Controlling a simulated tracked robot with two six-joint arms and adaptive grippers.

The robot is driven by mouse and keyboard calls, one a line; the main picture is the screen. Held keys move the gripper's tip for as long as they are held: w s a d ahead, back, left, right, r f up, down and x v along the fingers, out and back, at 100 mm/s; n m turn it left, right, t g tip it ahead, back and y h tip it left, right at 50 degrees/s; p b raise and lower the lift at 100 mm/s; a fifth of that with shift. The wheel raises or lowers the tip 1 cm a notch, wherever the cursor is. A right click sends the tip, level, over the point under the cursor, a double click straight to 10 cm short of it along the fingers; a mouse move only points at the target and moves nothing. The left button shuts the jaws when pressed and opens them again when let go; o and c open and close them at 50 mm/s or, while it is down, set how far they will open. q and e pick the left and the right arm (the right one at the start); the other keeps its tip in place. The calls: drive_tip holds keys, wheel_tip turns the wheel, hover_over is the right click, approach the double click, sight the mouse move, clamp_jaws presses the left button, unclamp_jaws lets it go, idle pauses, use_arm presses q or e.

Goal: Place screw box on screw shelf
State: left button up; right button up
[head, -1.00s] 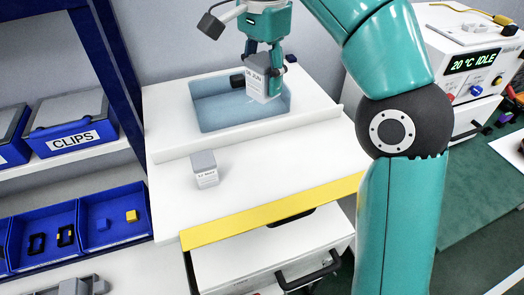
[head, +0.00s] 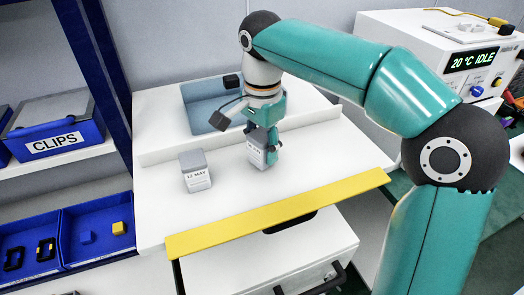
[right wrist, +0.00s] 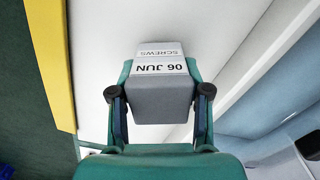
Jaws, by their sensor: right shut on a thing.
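The screw box (head: 256,151) is a small grey box with a white label, held in my right gripper (head: 262,139). In the right wrist view the box (right wrist: 161,100) sits between both fingers, its label reading 06 JUN and SCREWS. A similar grey box marked 12 MAY (head: 196,172) stands to its left on the white shelf surface (head: 225,205), which has a yellow front strip. The held box is over this surface, apart from the other box. I cannot tell whether its bottom touches the surface. My left gripper is not in view.
A low white ledge (head: 160,149) separates the shelf from a blue recess (head: 200,117) behind, with a black thing (head: 232,81) at its back. A blue CLIPS bin (head: 55,140) and open blue trays stand left. A white instrument (head: 440,45) stands right.

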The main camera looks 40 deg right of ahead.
sight(262, 134)
drive_tip(key=shift+f, duration=0.5)
drive_tip(key=shift+f, duration=0.1)
drive_tip(key=o, duration=1.2)
drive_tip(key=shift+o, duration=0.2)
drive_tip(key=shift+r, duration=0.2)
wheel_tip(262, 134, up, 11)
drive_tip(key=shift+f+p, duration=0.1)
drive_tip(key=shift+p, duration=1)
drive_tip(key=shift+r, duration=0.5)
